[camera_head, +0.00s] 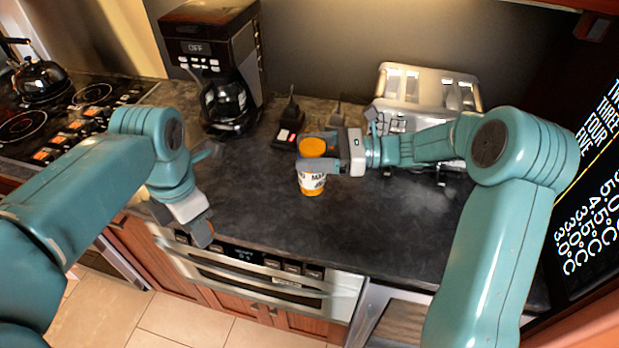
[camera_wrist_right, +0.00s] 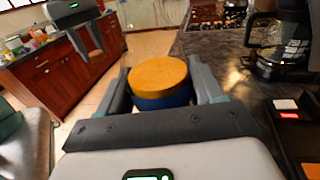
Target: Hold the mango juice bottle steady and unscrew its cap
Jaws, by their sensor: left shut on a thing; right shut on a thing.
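The mango juice bottle (camera_head: 312,184) has an orange cap (camera_head: 312,147) and a white label, and it is roughly upright over the dark counter. I cannot tell whether its base touches the counter. My right gripper (camera_head: 320,165) is shut around the bottle's upper part, just below the cap top. In the right wrist view the orange cap (camera_wrist_right: 159,75) sits between the two fingers, with a blue band under it. My left gripper (camera_head: 204,234) is at the counter's front edge, well apart from the bottle. It is shut, but what it holds cannot be made out.
A small dark device with a red light (camera_head: 285,134) lies behind the bottle. A stove (camera_head: 60,122) is at the left. The counter (camera_head: 270,215) in front of the bottle is clear.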

